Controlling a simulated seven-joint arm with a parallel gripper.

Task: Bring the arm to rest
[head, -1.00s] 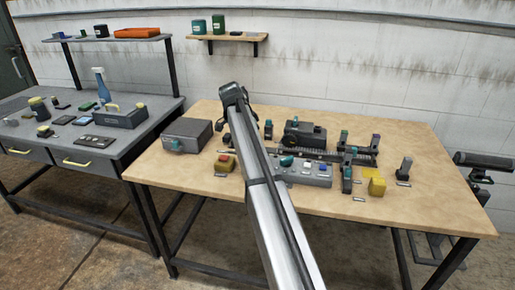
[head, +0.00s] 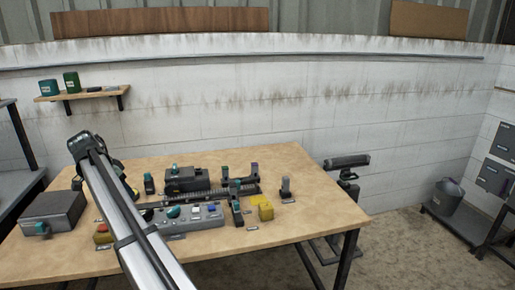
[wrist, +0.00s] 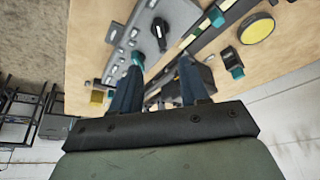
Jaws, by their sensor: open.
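My arm (head: 125,215) reaches over the wooden table (head: 290,218) in the head view, its bent end above the left part of the table. In the wrist view my gripper (wrist: 160,82) is open, its two dark blue fingers apart with nothing held between them. Beyond the fingers lie the grey control panel (wrist: 127,42) with a black knob (wrist: 158,30) and a dark rail (wrist: 205,35). In the head view the gripper's fingertips are hidden behind the arm.
A grey box (head: 50,208) with a teal handle stands left of the arm. The table's front right is clear.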

